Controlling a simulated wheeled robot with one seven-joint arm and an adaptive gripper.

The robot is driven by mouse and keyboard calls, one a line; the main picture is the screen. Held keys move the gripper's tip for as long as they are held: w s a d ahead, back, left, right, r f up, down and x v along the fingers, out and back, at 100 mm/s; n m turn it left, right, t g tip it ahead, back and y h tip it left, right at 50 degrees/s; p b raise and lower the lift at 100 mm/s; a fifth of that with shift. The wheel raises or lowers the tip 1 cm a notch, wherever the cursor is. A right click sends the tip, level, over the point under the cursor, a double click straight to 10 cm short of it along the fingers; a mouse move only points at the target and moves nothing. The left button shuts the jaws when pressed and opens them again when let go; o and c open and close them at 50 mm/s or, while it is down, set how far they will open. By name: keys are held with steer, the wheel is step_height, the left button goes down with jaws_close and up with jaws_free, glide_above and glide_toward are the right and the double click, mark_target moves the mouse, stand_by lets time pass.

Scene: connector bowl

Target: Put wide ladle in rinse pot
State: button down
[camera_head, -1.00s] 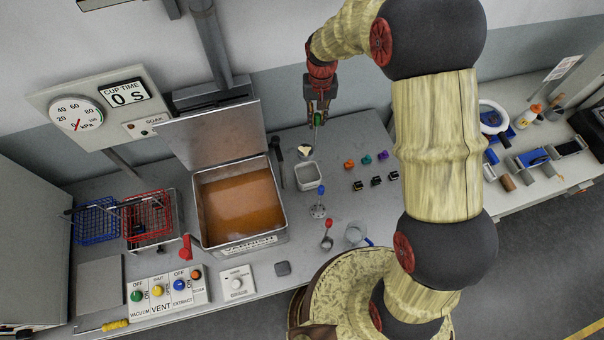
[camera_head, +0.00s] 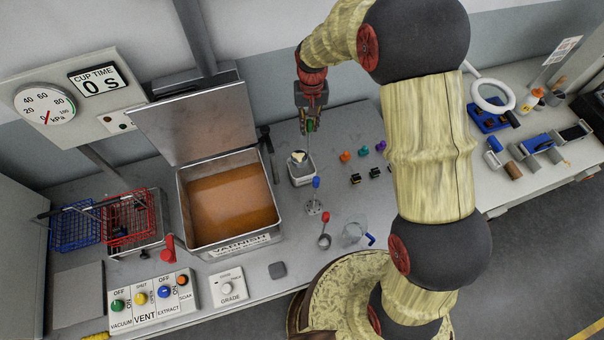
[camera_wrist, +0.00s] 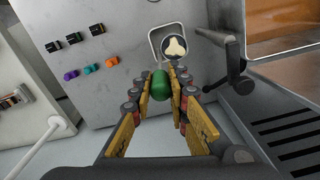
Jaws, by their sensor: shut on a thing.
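My gripper (camera_head: 311,124) is shut on the green handle (camera_wrist: 161,85) of a ladle, which looks to be the wide ladle. Its round dark bowl with a pale three-lobed piece in it (camera_wrist: 175,46) shows beyond the fingers in the wrist view. In the head view the ladle bowl (camera_head: 298,157) overlaps the back of a small pale square pot (camera_head: 302,179), which looks to be the rinse pot. The pot's rim (camera_wrist: 153,37) shows beside the bowl in the wrist view. I cannot tell whether bowl and pot touch.
A blue-handled ladle (camera_head: 314,206) and a red-handled ladle (camera_head: 324,241) stand in front of the pot. The large open tank (camera_head: 227,242) of brown liquid is left. Small coloured connectors (camera_head: 363,152) and black parts lie right.

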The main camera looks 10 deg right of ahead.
step_height(320, 180, down, 10)
steer(key=shift+p, duration=0.5)
steer(key=shift+f, duration=0.2)
steer(key=c, duration=1.8)
jaws_free()
steer(key=shift+r, duration=0.1)
steer(key=shift+o, duration=0.4)
